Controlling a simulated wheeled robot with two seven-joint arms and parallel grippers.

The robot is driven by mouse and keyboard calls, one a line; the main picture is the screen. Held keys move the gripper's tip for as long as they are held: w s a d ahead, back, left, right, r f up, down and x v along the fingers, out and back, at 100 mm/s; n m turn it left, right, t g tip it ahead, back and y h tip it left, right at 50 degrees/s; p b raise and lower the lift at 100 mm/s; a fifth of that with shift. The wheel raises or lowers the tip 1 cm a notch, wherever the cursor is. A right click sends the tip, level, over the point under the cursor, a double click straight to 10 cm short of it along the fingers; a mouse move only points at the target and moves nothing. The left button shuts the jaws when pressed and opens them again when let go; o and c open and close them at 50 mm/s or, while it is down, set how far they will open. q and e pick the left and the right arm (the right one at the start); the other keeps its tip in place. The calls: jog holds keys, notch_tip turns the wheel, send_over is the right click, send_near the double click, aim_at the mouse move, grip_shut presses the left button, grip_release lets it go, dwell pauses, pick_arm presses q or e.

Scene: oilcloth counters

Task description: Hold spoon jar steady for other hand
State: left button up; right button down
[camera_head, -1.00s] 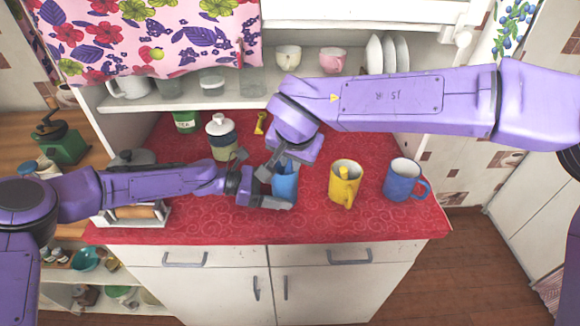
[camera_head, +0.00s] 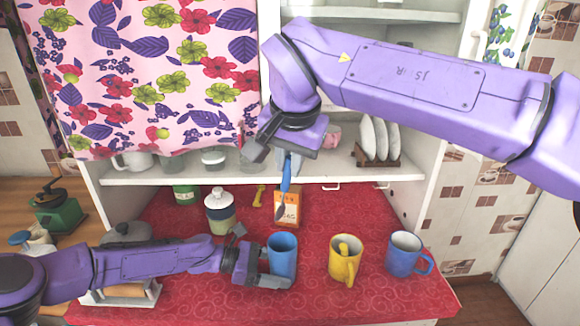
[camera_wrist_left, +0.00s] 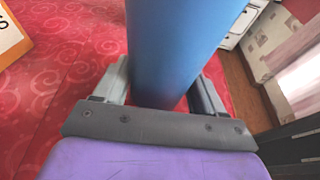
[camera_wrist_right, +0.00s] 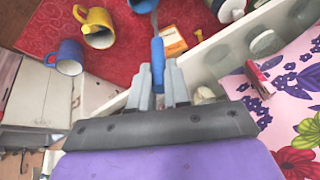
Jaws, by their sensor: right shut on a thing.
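The spoon jar, a plain blue cylinder (camera_head: 282,256), stands upright on the red counter. My left gripper (camera_head: 265,260) is low beside it with a finger on each side. In the left wrist view the jar (camera_wrist_left: 178,45) rises between the fingers, and a strip of red cloth shows between it and the right finger. My right gripper (camera_head: 286,160) is shut on a blue-handled utensil (camera_head: 285,180), held above and behind the jar with its grey end down. The utensil also shows in the right wrist view (camera_wrist_right: 157,55). The jar's inside is mostly hidden.
An orange-and-white box (camera_head: 288,210), a lidded canister (camera_head: 219,215) and a green tin (camera_head: 186,194) stand behind. A shelf (camera_head: 350,172) with plates overhangs the back.

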pick_arm(q)
jog(key=o, duration=0.4)
jog(key=shift+o, duration=0.2)
